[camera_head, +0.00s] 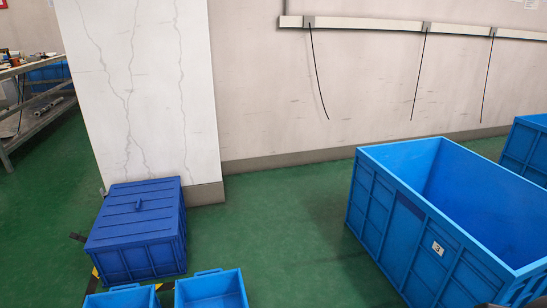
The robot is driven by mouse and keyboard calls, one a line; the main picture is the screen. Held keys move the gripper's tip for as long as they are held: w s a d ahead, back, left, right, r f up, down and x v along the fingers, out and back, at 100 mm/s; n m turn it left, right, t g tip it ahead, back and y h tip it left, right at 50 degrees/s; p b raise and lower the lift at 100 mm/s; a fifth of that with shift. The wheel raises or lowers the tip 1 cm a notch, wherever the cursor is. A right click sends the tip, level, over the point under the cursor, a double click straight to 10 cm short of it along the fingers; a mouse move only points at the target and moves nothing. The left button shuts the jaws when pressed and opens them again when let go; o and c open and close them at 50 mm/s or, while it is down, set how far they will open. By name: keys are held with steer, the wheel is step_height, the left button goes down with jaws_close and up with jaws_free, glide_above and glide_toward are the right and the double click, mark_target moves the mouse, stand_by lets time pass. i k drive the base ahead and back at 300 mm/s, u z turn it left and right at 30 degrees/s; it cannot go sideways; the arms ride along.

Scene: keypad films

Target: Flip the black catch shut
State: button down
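A dark blue box with a ribbed lid (120,222) stands on the floor against the white cracked pillar, at the lower left. The lid lies flat on the box, and a small raised handle (138,206) is near its middle. My gripper is not in view.
Two open light blue bins (209,290) sit in front of the box, near yellow-black floor tape (93,285). A large open blue crate (408,225) marked 3 fills the right. Green floor (290,245) is clear between. A workbench (35,70) stands far left.

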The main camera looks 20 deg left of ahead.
mark_target(77, 237)
steer(key=i, duration=0.85)
steer(key=u, duration=2.2)
